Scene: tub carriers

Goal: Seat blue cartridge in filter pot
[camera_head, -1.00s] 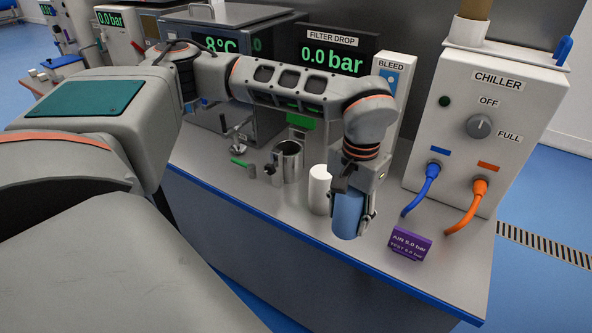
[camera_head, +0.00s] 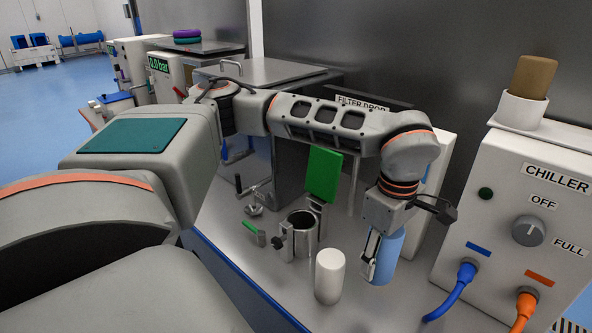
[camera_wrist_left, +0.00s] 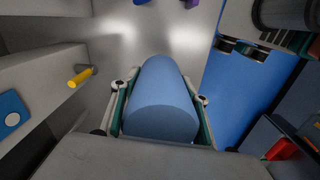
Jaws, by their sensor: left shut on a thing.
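The blue cartridge (camera_head: 388,256) is in my left gripper (camera_head: 377,262), at the right of the head view. It hangs close to upright above the bench; I cannot tell whether its bottom touches. In the left wrist view the cartridge (camera_wrist_left: 162,105) lies between the two fingers, which are closed on its sides. The filter pot (camera_head: 304,238) is an open metal cylinder with a clamp, left of the cartridge. Its mouth faces up and its inside is dark. My right gripper is not in view.
A white cylinder (camera_head: 329,275) stands between the pot and the blue cartridge, nearer the front. A green-handled part (camera_head: 252,231) lies left of the pot, and a green plate (camera_head: 323,174) rises behind it. The chiller (camera_head: 512,215) with blue and orange hoses stands at right.

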